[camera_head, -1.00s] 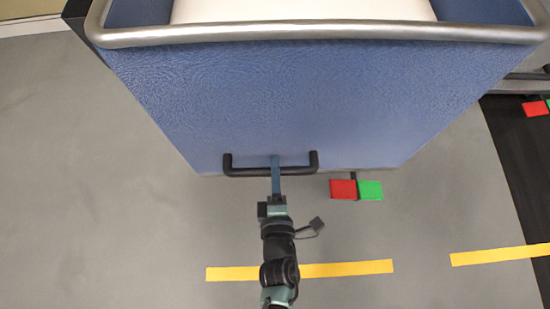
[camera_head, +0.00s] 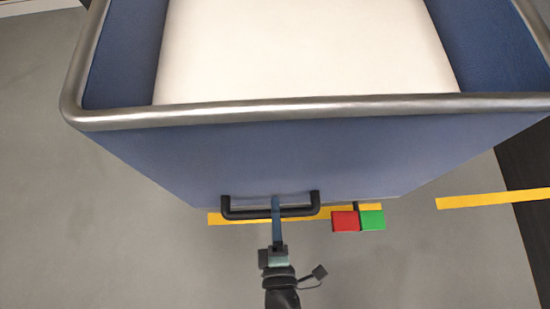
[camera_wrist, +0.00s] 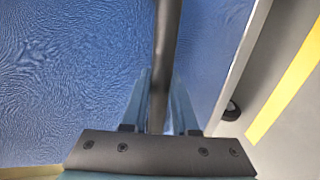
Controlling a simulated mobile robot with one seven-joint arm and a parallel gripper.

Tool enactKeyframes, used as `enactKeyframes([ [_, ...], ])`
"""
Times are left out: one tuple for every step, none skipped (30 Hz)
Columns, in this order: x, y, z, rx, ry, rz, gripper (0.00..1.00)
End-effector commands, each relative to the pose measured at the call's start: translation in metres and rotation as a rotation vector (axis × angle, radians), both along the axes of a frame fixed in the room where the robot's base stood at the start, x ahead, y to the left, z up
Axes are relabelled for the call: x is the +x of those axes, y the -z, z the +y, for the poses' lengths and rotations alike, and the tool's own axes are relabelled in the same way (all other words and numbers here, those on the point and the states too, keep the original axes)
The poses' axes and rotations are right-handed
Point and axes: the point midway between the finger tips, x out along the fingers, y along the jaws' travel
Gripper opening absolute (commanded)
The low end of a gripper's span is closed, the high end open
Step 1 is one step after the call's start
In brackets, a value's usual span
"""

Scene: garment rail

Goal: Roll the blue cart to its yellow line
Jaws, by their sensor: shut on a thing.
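The blue cart (camera_head: 200,160) fills the upper part of the head view, with a metal rim and a white load (camera_head: 300,50) inside. A black handle (camera_head: 240,213) is on its near side. My gripper (camera_head: 276,208) is shut on this handle; in the wrist view the handle bar (camera_wrist: 162,70) runs between the two fingers (camera_wrist: 160,110). A yellow line (camera_head: 335,213) lies on the floor at the cart's near lower edge, partly hidden behind the handle and the pedals. The wrist view also shows a yellow line (camera_wrist: 285,85) beside the cart.
A red pedal (camera_head: 345,221) and a green pedal (camera_head: 372,220) stick out at the cart's near lower edge, right of the handle. Another yellow line (camera_head: 490,199) lies farther right. The grey floor (camera_head: 130,260) on the left and in front is clear.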

Motion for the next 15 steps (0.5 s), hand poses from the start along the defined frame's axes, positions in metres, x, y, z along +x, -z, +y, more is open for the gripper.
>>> enactKeyframes([
  [-0.0022, -0.0002, -0.0002, 0.001, 0.001, 0.000, 0.00],
  [-0.0030, -0.0001, -0.0002, 0.001, 0.000, 0.000, 0.00],
  [-0.0037, 0.0000, -0.0001, 0.000, 0.000, 0.000, 0.00],
  [-0.0041, -0.0001, -0.0001, 0.000, 0.000, 0.000, 0.00],
  [-0.0043, -0.0001, -0.0001, 0.000, 0.000, 0.000, 0.00],
  [-0.0044, -0.0001, -0.0001, 0.000, 0.000, -0.001, 0.00],
  [-0.0044, -0.0001, 0.0000, 0.000, 0.000, -0.001, 0.00],
  [-0.0044, -0.0001, 0.0000, 0.000, 0.000, -0.001, 0.00],
  [-0.0043, -0.0001, 0.0000, 0.000, 0.000, -0.001, 0.00],
  [-0.0043, -0.0001, 0.0000, 0.000, 0.000, -0.001, 0.00],
  [-0.0043, -0.0001, 0.0000, 0.000, 0.000, -0.001, 0.00],
  [-0.0042, 0.0000, 0.0000, 0.000, 0.000, -0.001, 0.00],
  [-0.0042, 0.0000, 0.0000, 0.000, 0.000, -0.001, 0.00],
  [-0.0042, 0.0000, 0.0000, 0.000, 0.000, -0.001, 0.00],
  [-0.0041, 0.0000, 0.0000, 0.000, 0.000, -0.001, 0.34],
])
